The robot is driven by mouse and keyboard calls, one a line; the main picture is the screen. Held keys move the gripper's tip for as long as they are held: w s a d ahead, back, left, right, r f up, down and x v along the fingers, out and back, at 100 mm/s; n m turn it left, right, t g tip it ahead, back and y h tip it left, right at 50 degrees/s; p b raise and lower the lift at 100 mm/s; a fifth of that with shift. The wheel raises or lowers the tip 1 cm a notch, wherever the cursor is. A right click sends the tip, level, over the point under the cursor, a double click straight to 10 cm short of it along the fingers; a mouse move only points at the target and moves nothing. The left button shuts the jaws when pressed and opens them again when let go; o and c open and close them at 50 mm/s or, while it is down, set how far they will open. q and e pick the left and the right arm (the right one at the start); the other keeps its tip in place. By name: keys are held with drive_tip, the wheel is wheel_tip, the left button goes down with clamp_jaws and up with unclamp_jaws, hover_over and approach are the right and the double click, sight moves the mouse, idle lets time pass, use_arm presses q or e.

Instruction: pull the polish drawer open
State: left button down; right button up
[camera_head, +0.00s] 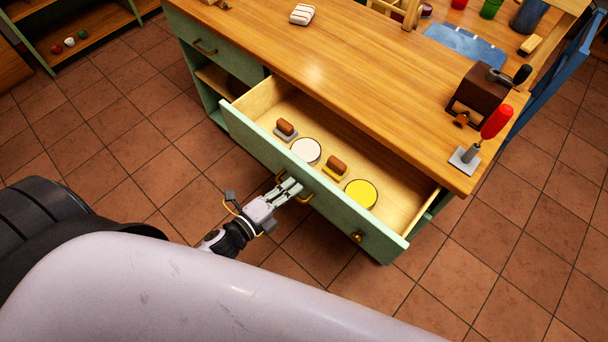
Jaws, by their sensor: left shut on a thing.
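The polish drawer (250,131) is a wide green-fronted drawer under the wooden worktop, and it stands well open. Inside lie a white round tin (306,151), a yellow round tin (361,194) and two brown-topped brushes (336,166). My left gripper (298,188) is at the middle of the drawer front, shut on the brass handle (281,178), which its fingers partly hide. My right gripper is not in view.
The wooden worktop (350,70) carries a dark brown box, a red-handled tool (495,122) on a grey base, a blue cloth (465,48) and a striped white item (302,14). Another closed drawer (215,48) is at the left. Tiled floor (130,150) is clear around the bench.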

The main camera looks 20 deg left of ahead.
use_arm(q)
drive_tip(key=shift+f+v, duration=0.15)
drive_tip(key=shift+v, duration=0.7)
drive_tip(key=shift+f+v, duration=0.2)
drive_tip(key=shift+v, duration=0.65)
drive_tip(key=shift+f+v, duration=0.15)
drive_tip(key=shift+v, duration=0.65)
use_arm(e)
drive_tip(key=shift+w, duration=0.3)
use_arm(q)
drive_tip(key=shift+s, duration=0.1)
drive_tip(key=c, duration=1.7)
unclamp_jaws()
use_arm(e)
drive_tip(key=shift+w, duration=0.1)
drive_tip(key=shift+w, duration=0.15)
